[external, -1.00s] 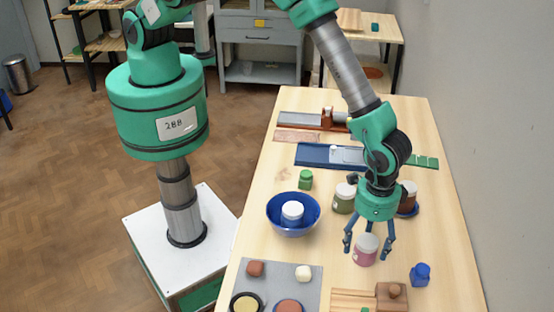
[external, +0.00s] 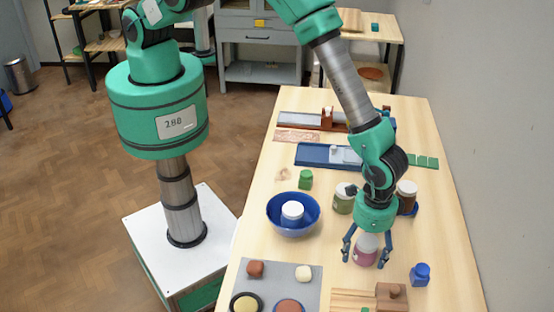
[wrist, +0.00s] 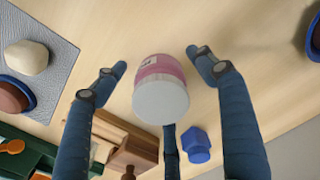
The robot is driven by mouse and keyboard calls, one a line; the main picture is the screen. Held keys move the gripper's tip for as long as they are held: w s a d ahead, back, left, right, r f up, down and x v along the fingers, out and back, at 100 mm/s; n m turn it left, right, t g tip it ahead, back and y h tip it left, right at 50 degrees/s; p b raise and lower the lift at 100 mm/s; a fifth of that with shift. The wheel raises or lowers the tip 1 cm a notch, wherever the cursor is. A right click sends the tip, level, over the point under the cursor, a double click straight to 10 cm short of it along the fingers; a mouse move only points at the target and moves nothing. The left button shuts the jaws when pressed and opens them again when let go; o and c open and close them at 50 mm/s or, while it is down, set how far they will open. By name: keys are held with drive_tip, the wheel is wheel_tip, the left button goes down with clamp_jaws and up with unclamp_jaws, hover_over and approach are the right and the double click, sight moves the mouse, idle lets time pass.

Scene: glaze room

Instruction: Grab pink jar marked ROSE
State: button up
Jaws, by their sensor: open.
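The pink jar (external: 364,255) with a white lid stands upright on the wooden table. In the wrist view the jar (wrist: 160,75) shows its lid towards me and a small pale label, too small to read. My gripper (external: 366,259) is open and points down over the jar. In the wrist view two blue fingers of my gripper (wrist: 157,58) stand left and right of the jar with gaps, and a third is below it in the picture. The jar's lid is partly hidden by my gripper in the external view.
A green-brown jar (external: 343,198) and a brown jar (external: 406,195) stand behind my gripper. A blue bowl (external: 279,222) holding a white-lidded jar is to the left. A blue bottle (external: 420,274) and a wooden block (external: 391,299) are close in front. The wall is at right.

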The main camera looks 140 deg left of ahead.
sight(368, 240)
drive_tip(key=c, duration=1.4)
drive_tip(key=shift+c, duration=0.2)
drive_tip(key=shift+r, duration=0.1)
drive_tip(key=shift+r+b, duration=0.55)
drive_tip(key=shift+r, duration=4.35)
